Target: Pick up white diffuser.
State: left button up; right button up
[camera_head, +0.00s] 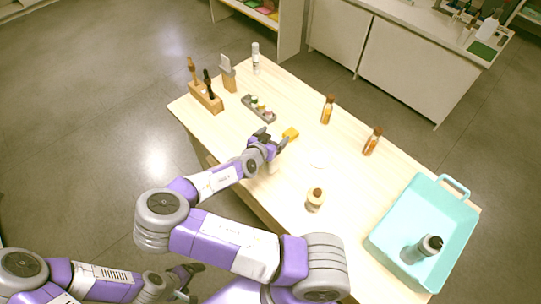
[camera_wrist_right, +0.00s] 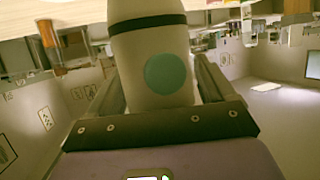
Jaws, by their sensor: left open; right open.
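A white bottle with a black band and a round teal dot, which looks like the white diffuser (camera_wrist_right: 150,75), fills the middle of the right wrist view. It stands between the two fingers of my right gripper (camera_wrist_right: 155,95), which is open around it; whether the fingers touch it I cannot tell. In the head view my right gripper (camera_head: 275,143) is over the near-left edge of the table, and the arm mostly hides the bottle. My left gripper (camera_head: 185,279) is open and empty, low beside the table at the bottom left.
On the wooden table (camera_head: 340,185) stand a teal crate (camera_head: 455,230) with a grey bottle in it, two amber bottles (camera_head: 327,110) (camera_head: 371,143), a round brown-capped bottle (camera_head: 315,201), a yellow block (camera_head: 291,134), a tray of small jars (camera_head: 259,108) and a wooden tool holder (camera_head: 207,99).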

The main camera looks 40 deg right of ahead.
jog(key=c, duration=1.5)
jog(key=shift+r, duration=0.1)
